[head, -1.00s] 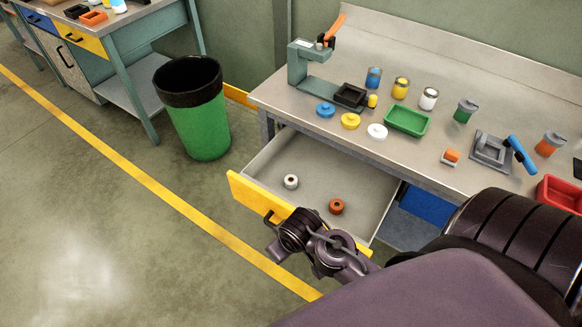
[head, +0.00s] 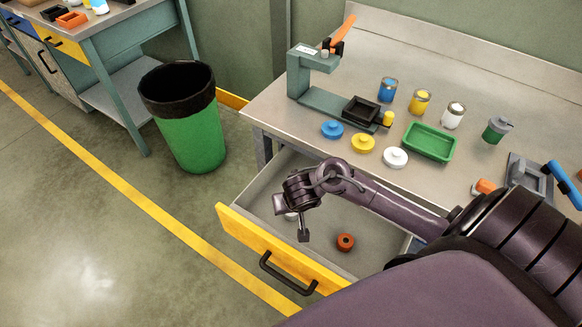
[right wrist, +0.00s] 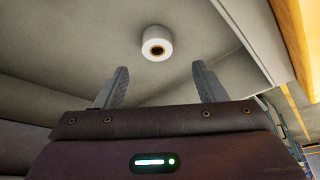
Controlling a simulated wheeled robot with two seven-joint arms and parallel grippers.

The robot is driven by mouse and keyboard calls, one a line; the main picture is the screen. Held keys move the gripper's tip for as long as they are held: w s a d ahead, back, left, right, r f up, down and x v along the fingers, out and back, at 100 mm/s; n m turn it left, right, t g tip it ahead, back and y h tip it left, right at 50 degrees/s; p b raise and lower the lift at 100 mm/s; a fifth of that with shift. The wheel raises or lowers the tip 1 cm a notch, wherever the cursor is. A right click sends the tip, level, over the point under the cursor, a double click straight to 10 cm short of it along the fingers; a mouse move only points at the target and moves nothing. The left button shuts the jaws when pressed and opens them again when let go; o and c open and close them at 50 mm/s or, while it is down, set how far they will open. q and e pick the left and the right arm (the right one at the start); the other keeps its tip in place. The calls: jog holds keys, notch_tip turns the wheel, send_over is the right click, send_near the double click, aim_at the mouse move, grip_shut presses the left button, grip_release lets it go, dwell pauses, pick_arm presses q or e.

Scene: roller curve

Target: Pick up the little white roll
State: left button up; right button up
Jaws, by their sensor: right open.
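The little white roll (head: 290,216) lies in the open drawer, mostly hidden behind my right gripper in the head view. In the right wrist view the white roll (right wrist: 157,43) shows whole, with a dark brown-rimmed hole, beyond the fingertips and roughly centred between them. My right gripper (right wrist: 160,72) is open and empty, apart from the roll. In the head view my right gripper (head: 303,238) hangs over the drawer, a finger pointing down. My left gripper is not in view.
An orange-brown roll (head: 345,242) lies in the drawer, right of the white one. The drawer's yellow front (head: 250,240) and walls bound the space. Above is the workbench (head: 275,112) with caps, jars and a green tray (head: 430,142). A green bin (head: 188,140) stands left.

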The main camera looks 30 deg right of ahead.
jog(key=shift+w+d+f+b, duration=0.1)
jog(key=shift+d+f+b, duration=0.15)
jog(key=shift+f, duration=0.15)
jog(key=shift+w+d+f+b, duration=0.1)
jog(key=shift+d+f+b, duration=0.1)
jog(key=shift+f, duration=0.2)
jog(key=b+x, duration=0.2)
jog(key=x, duration=0.3)
jog(key=shift+a+f, duration=0.15)
jog(key=shift+f, duration=0.15)
jog(key=shift+w+f+b, duration=0.2)
jog(key=shift+f+b, duration=0.15)
jog(key=shift+f, duration=0.15)
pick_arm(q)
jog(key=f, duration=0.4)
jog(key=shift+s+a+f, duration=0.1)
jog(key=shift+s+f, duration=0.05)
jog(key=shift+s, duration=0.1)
pick_arm(e)
jog(key=shift+c, duration=0.4)
jog(key=c, duration=1)
